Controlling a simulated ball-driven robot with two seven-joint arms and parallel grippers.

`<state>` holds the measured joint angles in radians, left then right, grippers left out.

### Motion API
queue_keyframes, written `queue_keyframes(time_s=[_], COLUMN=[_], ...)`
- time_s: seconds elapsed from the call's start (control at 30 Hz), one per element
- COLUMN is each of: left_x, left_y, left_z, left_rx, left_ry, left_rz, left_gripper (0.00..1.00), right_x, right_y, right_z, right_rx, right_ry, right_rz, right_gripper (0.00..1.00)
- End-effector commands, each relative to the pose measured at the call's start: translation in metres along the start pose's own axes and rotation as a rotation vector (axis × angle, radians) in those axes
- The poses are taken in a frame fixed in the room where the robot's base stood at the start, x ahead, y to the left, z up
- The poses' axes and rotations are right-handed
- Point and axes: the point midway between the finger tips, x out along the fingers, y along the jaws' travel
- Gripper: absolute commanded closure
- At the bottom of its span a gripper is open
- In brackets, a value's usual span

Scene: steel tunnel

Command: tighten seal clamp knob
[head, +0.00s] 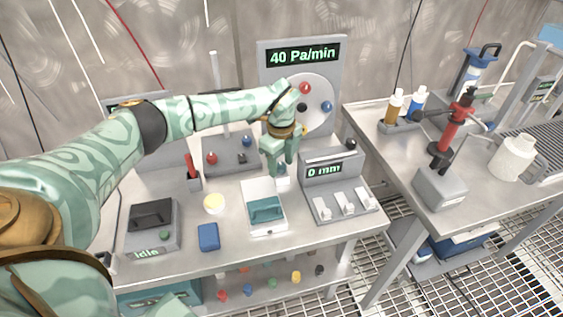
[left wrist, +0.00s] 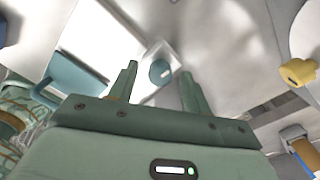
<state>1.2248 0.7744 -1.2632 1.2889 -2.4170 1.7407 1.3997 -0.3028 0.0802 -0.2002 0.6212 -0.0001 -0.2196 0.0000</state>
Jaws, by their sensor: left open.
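A small round teal knob (left wrist: 160,71) on a white fitting shows in the left wrist view, between and beyond my fingertips; it looks like the clamp knob. In the head view the white fitting (head: 283,183) is partly hidden under my gripper, and the knob cannot be made out. My left gripper (head: 279,168) points down over it, in front of the grey panel reading 40 Pa/min. In the left wrist view the gripper (left wrist: 159,78) has its fingers apart, one on each side of the knob, with no visible contact. My right gripper is not in view.
A white tray with a teal handle (head: 265,210) stands just in front. A grey unit reading 0 mm (head: 327,171) stands close on the right. A second table (head: 385,150) is at right.

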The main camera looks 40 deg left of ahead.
Motion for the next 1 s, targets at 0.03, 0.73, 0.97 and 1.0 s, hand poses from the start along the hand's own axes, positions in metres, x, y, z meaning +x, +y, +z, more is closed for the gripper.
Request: queue_keyframes(time_s=[0.03, 0.73, 0.97, 1.0], left_x=[0.0, -0.003, -0.005, -0.005], left_y=[0.0, 0.0, 0.0, 0.0], left_z=[0.0, 0.0, 0.0, 0.0], left_rx=[0.0, 0.087, 0.26, 0.296], left_ry=[0.0, 0.0, -0.001, -0.002], left_rz=[0.0, -0.001, -0.002, -0.002], left_gripper=[0.51, 0.96, 0.96, 0.96], right_x=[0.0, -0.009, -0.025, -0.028], right_y=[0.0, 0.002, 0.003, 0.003], right_z=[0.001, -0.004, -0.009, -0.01], right_rx=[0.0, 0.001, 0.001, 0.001], right_ry=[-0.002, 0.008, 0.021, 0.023], right_rz=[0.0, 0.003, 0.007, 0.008], right_gripper=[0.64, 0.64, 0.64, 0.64])
